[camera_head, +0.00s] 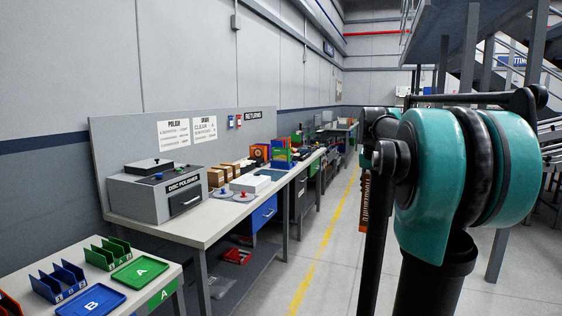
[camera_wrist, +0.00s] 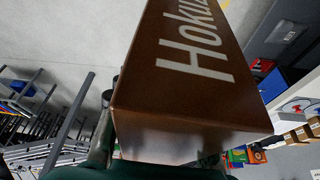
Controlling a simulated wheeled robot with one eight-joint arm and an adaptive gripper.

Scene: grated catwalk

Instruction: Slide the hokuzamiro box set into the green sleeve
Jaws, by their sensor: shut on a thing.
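The hokuzamiro box set (camera_wrist: 190,75) is a brown box with white lettering beginning "Hoku", large and close in the wrist view. A narrow strip of it (camera_head: 364,200) shows in the head view beside my arm, held up off the tables. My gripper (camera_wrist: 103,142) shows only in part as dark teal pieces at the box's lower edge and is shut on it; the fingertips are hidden. In the head view my arm covers the gripper. A green item (camera_head: 281,159) stands among coloured boxes on the long bench; I cannot tell whether it is the sleeve.
The long bench (camera_head: 150,232) along the wall carries a disc polisher (camera_head: 158,192), small brown boxes (camera_head: 216,177) and a white box (camera_head: 250,183). A nearer table holds a green tray (camera_head: 140,272) and a blue tray (camera_head: 91,301). The aisle floor (camera_head: 318,240) is clear.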

